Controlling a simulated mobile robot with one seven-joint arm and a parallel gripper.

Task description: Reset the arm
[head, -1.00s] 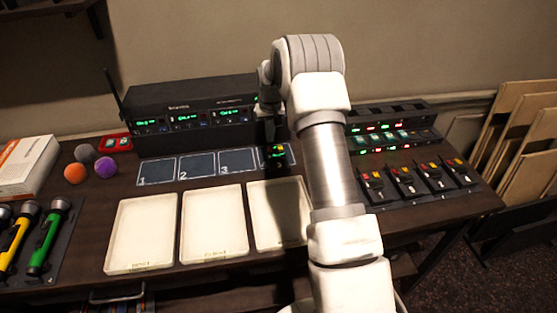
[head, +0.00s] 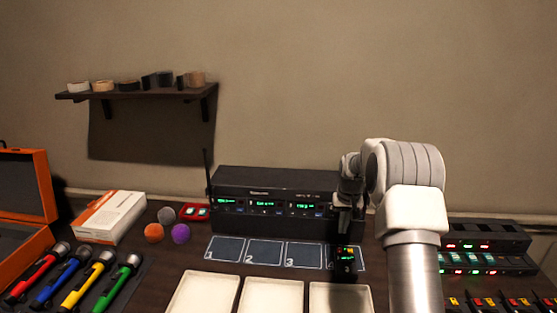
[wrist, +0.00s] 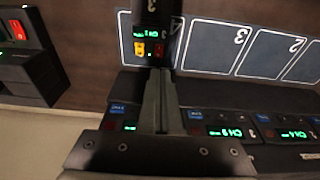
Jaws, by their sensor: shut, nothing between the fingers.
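My gripper (head: 343,232) hangs in front of the right part of the black receiver rack (head: 262,207), just above the desk. Its two fingers are together and empty, and their shut tips also show in the wrist view (wrist: 159,74). A black bodypack with a green display (head: 344,257) stands at the mat square marked 4, directly below the fingertips in the head view. It shows at the top of the wrist view (wrist: 152,30), close to the tips; I cannot tell whether they touch it. The squares marked 1, 2 and 3 (head: 304,254) are empty.
Pale trays (head: 272,296) lie in front of the squares. Several flashlights (head: 76,284), an orange case (head: 25,165), balls (head: 154,233) and a white box (head: 110,217) are at left. Chargers with lit displays (head: 486,237) are at right. A wall shelf (head: 140,92) is at upper left.

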